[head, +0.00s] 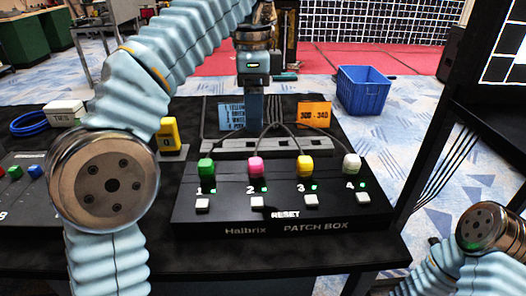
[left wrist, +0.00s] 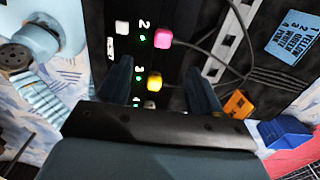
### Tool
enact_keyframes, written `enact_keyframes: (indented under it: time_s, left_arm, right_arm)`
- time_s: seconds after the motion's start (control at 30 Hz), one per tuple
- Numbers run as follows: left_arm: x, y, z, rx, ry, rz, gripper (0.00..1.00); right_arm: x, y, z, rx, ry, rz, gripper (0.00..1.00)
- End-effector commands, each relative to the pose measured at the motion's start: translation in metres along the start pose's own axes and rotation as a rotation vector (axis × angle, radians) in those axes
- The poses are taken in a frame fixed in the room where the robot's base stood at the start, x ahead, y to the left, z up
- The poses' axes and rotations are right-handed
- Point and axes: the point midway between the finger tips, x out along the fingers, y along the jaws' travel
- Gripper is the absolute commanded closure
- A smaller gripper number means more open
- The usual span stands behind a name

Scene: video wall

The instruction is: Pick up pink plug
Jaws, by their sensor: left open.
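The pink plug (head: 256,166) stands upright in socket 2 of the black patch box (head: 290,227), with a cable running back from it. The left wrist view shows the pink plug (left wrist: 163,37) ahead of the fingertips and clear of them. My left gripper (head: 253,120) points down over the back of the box, behind the plug row. In the left wrist view my left gripper (left wrist: 159,65) is open and empty, its two dark fingers apart. The yellow plug (left wrist: 154,81) appears between them, nearer the palm. My right gripper is not in view.
The green plug (head: 207,168), yellow plug (head: 305,166) and white plug (head: 351,163) stand in the same row. Grey cables arch behind them, near an orange card (head: 314,114) and a blue label card (head: 231,116). A blue crate (head: 364,90) is on the floor beyond.

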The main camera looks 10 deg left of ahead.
Motion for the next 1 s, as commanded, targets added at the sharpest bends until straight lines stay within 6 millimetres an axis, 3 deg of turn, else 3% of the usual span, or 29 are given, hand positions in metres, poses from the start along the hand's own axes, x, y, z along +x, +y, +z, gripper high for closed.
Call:
enact_keyframes:
  time_s: [0.53,0.7,1.0]
  left_arm:
    - [0.029,-0.001,0.002,-0.002,-0.002,0.004,0.35]
    - [0.07,0.001,0.001,0.0,-0.003,0.003,0.35]
    - [0.097,0.001,0.001,0.0,-0.002,0.002,0.35]
  right_arm:
    - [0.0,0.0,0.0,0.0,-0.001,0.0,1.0]
    - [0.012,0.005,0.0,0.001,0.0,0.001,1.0]
    - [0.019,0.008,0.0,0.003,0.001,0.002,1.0]
